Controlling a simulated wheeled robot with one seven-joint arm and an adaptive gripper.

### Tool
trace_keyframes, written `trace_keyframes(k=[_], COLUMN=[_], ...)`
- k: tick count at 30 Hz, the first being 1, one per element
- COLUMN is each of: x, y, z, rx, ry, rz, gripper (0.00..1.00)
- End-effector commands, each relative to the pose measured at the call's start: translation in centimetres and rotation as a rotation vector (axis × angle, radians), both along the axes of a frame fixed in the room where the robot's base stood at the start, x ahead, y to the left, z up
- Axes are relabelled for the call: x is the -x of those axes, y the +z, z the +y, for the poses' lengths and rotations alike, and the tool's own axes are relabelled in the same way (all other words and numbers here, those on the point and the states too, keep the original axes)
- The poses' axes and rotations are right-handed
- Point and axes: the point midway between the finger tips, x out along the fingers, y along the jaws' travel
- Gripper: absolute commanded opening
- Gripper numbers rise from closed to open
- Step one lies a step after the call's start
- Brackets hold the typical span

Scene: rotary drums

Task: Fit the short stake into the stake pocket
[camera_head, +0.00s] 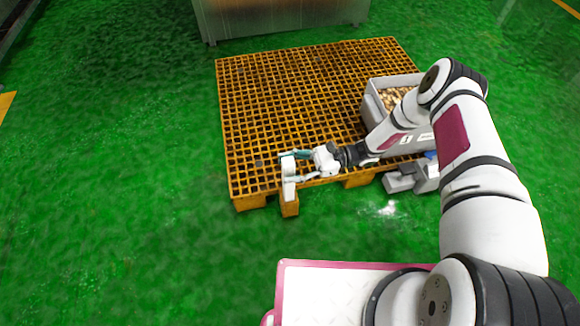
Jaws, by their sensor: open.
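A pale, narrow upright piece (289,186) stands at the front edge of the yellow pallet, and it looks like the short stake. My gripper (293,166) reaches in from the right with its fingers open. One finger lies at the far side of the piece's upper part and the other at the near side. I cannot tell whether they touch it. I cannot make out the stake pocket for certain; the piece's lower end is at the pallet's front edge, above a yellow foot.
The yellow grid pallet (290,95) lies on a green floor, its left part bare. A grey bin (372,104) of small tan pieces stands on its right side, partly behind my arm. Grey blocks (400,183) sit at the front right. A metal cabinet (280,15) stands behind.

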Motion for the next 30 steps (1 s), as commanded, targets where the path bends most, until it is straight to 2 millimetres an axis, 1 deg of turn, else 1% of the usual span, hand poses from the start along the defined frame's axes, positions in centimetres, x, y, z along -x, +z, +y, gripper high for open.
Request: trace_keyframes(k=[5, 8, 15, 21, 25, 30], x=[-0.4, -0.8, -2.2, -3.0, -3.2, -3.3], y=[0.0, 0.0, 0.0, 0.0, 0.0, 0.0], z=[-1.0, -2.5, -7.3, -10.2, -11.2, -11.5], rx=[0.001, 0.0, 0.001, -0.001, -0.002, -0.001], ry=[-0.003, -0.003, -0.003, -0.002, -0.001, 0.001], rz=[-0.001, -0.002, -0.001, -0.001, 0.0, 0.0], gripper=[0.53, 0.53, 0.53, 0.53, 0.53, 0.53])
